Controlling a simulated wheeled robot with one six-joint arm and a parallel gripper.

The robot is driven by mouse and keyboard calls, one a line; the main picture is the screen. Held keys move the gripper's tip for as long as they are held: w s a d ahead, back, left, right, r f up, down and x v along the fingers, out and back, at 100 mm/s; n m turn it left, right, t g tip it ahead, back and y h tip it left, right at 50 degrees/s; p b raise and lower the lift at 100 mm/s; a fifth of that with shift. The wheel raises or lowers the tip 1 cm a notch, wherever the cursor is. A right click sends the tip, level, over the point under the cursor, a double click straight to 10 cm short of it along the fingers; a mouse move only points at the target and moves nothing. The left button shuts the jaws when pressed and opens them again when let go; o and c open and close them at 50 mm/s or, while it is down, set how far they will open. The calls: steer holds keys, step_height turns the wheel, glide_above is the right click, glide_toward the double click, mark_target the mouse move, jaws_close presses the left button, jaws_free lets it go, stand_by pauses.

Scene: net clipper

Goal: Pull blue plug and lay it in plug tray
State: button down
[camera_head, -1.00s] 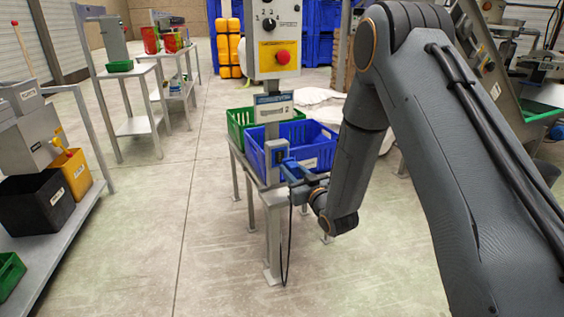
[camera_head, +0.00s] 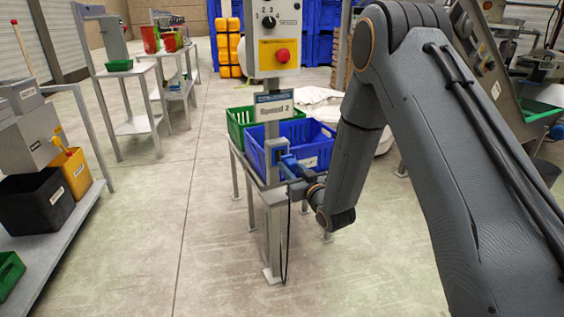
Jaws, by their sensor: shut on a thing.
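A blue plug (camera_head: 286,161) is at the grey socket box (camera_head: 271,147) on the post below the control box. A thin black cable (camera_head: 286,255) hangs down from the plug area. My gripper (camera_head: 293,169) reaches in from the right and is shut on the blue plug; the fingers are small and partly merge with the blue. I cannot tell if the plug is still seated in the socket. A blue crate (camera_head: 318,141) and a green crate (camera_head: 238,121) stand behind the post on a stand. I cannot tell which container is the plug tray.
The control box (camera_head: 277,30) has a knob and red button, with a "Speed 2" sign (camera_head: 274,106) below. A left bench (camera_head: 60,225) holds a black bin (camera_head: 35,200) and a yellow bin (camera_head: 77,172). The floor between is clear.

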steer(key=shift+f, duration=0.1)
step_height(320, 180, down, 10)
steer(key=b, duration=0.5)
steer(key=shift+b, duration=0.3)
stand_by(0.9)
steer(key=shift+b+x, duration=0.8)
steer(key=shift+x, duration=1.7)
steer(key=shift+f+b, duration=0.7)
steer(key=shift+f, duration=0.65)
stand_by(0.7)
stand_by(0.4)
steer(key=c, duration=1.2)
jaws_free()
